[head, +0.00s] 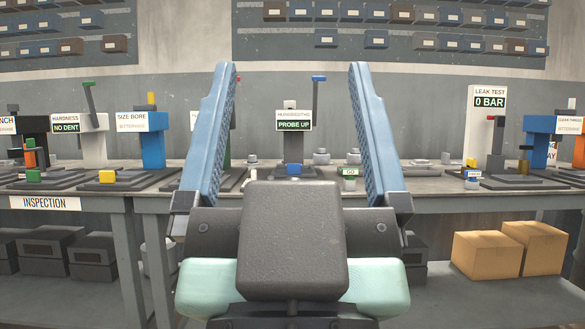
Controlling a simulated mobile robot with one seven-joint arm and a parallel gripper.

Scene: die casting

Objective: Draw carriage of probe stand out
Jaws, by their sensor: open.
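The probe stand (293,148) is on the bench straight ahead, framed between my gripper's fingers. It is a grey post with a sign reading "PROBE UP". A lever with a blue tip (319,78) rises at its upper right. A small blue block (293,169) sits low at its front, over a dark base; it may be the carriage's handle, but I cannot tell. My gripper (292,75) is open and empty, its two blue fingers wide apart in the foreground. It is well short of the stand. My gripper's dark body hides the front of the bench below the stand.
The grey bench (440,200) runs across the view. Other gauges stand on both sides: a blue size bore one (152,150) at left and a white leak test one (487,130) at right. Small round parts (321,157) lie beside the stand. Cardboard boxes (487,256) sit below.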

